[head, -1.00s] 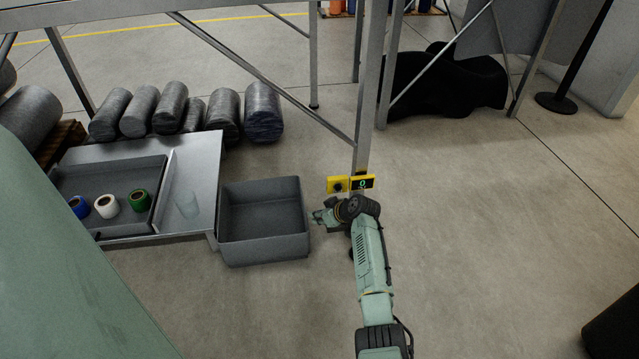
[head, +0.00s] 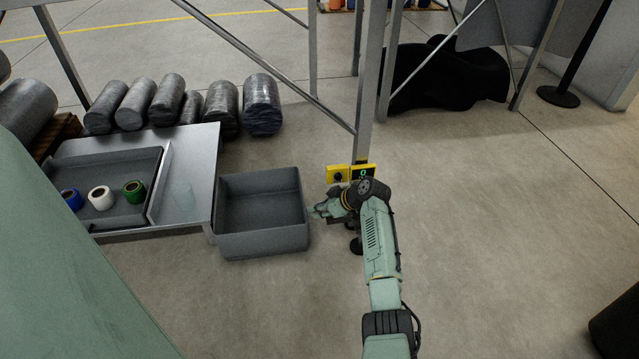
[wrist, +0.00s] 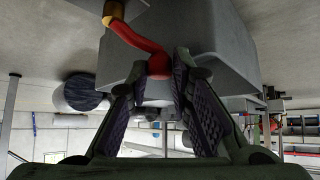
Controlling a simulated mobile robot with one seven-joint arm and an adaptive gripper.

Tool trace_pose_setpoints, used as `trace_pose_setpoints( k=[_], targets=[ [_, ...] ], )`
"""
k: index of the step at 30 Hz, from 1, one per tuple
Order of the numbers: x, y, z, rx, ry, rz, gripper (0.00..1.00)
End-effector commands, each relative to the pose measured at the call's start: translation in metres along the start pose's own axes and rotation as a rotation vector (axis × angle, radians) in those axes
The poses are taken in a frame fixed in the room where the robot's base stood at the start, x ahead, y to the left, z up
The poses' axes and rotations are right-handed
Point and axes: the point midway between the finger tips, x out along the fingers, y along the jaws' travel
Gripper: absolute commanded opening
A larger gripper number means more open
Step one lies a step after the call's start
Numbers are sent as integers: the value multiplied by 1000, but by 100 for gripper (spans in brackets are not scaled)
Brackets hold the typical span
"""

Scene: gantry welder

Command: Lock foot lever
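A red curved lever (wrist: 140,42) with a brass-coloured collar shows in the wrist view, at the upper left. Its rounded end (wrist: 158,65) appears between or just beyond my fingertips. My gripper (wrist: 160,72) is open, with a finger on each side of that end; I cannot tell whether either touches it. In the head view my gripper (head: 322,209) is low beside the metal post, pointing left towards a grey bin. The lever is hidden behind my arm in that view.
The open grey bin (head: 262,240) stands left of my gripper. A low metal table (head: 204,165) with a tray of tape rolls is farther left.

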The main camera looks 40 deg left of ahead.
Motion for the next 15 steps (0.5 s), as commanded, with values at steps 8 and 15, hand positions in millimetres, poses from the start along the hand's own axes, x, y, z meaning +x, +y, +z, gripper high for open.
trace_pose_setpoints(
  k=[8,15],
  targets=[
    [0,0,0,1,0,-1,38],
    [0,0,0,1,0,0,38]
  ],
)
